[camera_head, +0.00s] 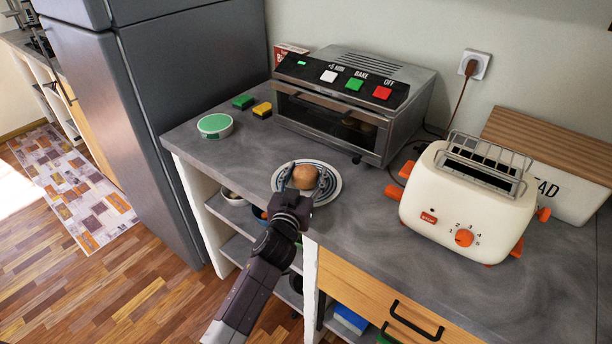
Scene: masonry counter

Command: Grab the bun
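A round brown bun (305,176) sits on a white plate with a dark patterned rim (334,190), near the front edge of the grey counter. My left gripper (305,178) reaches in from below, with its fingers spread to the left and right of the bun. Whether the fingers touch the bun is hard to tell. The gripper's body hides the near part of the plate. My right gripper is not in view.
A toaster oven (345,100) stands behind the plate. A cream toaster (460,205) stands to the right, before a bread box (560,170). A round green-topped container (215,125), green sponge (243,102) and yellow sponge (262,110) lie left. Bare counter separates plate and toaster.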

